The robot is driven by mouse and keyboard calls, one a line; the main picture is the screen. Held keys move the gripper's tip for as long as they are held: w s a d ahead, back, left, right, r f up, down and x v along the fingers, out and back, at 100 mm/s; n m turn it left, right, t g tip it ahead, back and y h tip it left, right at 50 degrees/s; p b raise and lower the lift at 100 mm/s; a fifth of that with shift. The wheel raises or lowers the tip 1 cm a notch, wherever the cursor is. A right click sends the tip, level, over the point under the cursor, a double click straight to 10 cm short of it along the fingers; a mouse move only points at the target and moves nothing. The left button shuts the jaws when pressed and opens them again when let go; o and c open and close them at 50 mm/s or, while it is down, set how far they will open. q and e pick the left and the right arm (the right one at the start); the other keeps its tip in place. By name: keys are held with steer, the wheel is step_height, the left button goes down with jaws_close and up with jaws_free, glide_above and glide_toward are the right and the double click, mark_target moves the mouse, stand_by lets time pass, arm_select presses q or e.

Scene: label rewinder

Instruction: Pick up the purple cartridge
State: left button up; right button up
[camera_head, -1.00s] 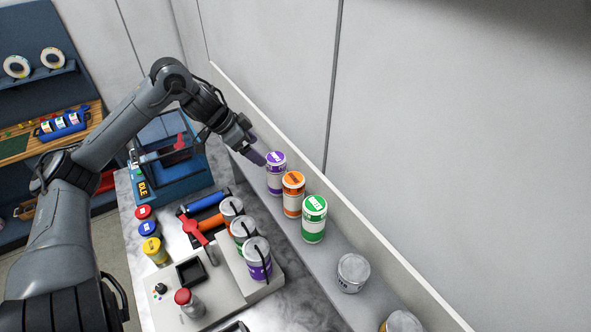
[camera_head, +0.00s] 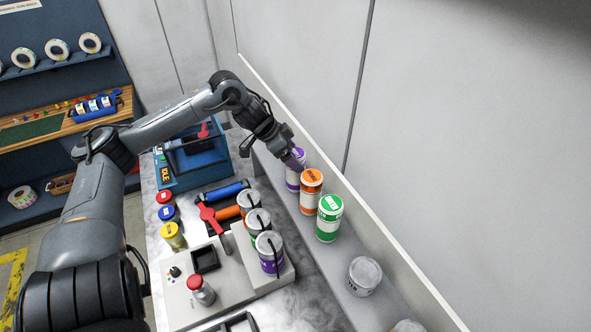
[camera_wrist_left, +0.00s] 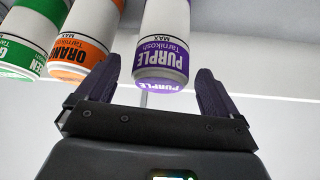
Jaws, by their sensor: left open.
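The purple cartridge (camera_head: 293,180) stands upright at the far end of a grey ledge, white with a purple label band. My left gripper (camera_head: 293,160) is at its top and left side and hides part of it in the head view. In the left wrist view the purple cartridge (camera_wrist_left: 163,45) appears between the two dark fingers of the open left gripper (camera_wrist_left: 158,70), with visible gaps on both sides. I cannot tell whether a finger touches it. My right gripper is not in view.
An orange cartridge (camera_head: 311,190) stands close beside the purple one, then a green cartridge (camera_head: 329,218) and a grey-lidded can (camera_head: 362,276). A wall runs behind the ledge (camera_head: 335,275). Several capped cartridges stand on the machine to the left.

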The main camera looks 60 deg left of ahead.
mark_target(292, 179)
arm_select(q)
steer(key=shift+x, duration=2)
steer(key=shift+c, duration=0.2)
steer(key=c, duration=1.2)
